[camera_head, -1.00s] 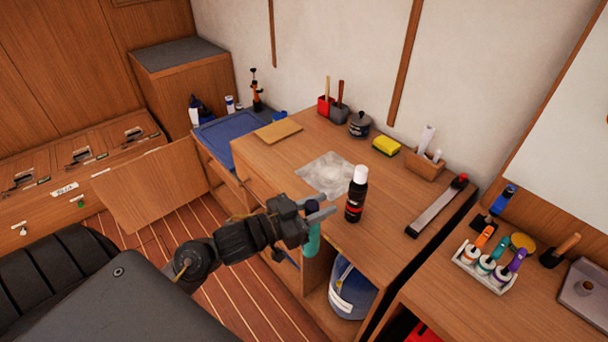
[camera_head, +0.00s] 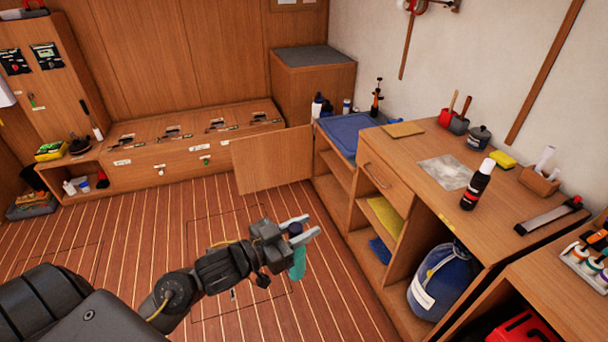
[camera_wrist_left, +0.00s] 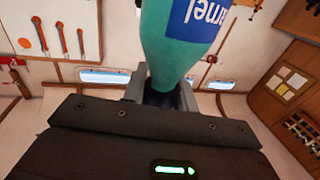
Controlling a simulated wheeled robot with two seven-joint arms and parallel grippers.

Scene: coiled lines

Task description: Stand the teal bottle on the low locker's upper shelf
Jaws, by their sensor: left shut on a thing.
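The teal bottle (camera_head: 298,262) hangs upright, dark cap up, in my left gripper (camera_head: 302,231), which is shut around its neck. In the left wrist view the bottle (camera_wrist_left: 180,50) shows its teal body and a blue label with white letters, close to the camera. The low locker (camera_head: 319,142) stands at centre right with its wooden door (camera_head: 272,161) swung open to the left. Its upper shelf (camera_head: 338,168) shows as a bare strip; the deeper inside is partly hidden. The gripper and bottle are over the floor, in front of the locker and apart from it. My right gripper is not in view.
A blue mat or tray (camera_head: 347,136) lies on the locker top, with bottles behind it. The counter on the right holds a black bottle (camera_head: 477,186); a blue bag (camera_head: 444,285) sits in its lower bay. The striped floor (camera_head: 180,222) is clear. The open door juts into the room.

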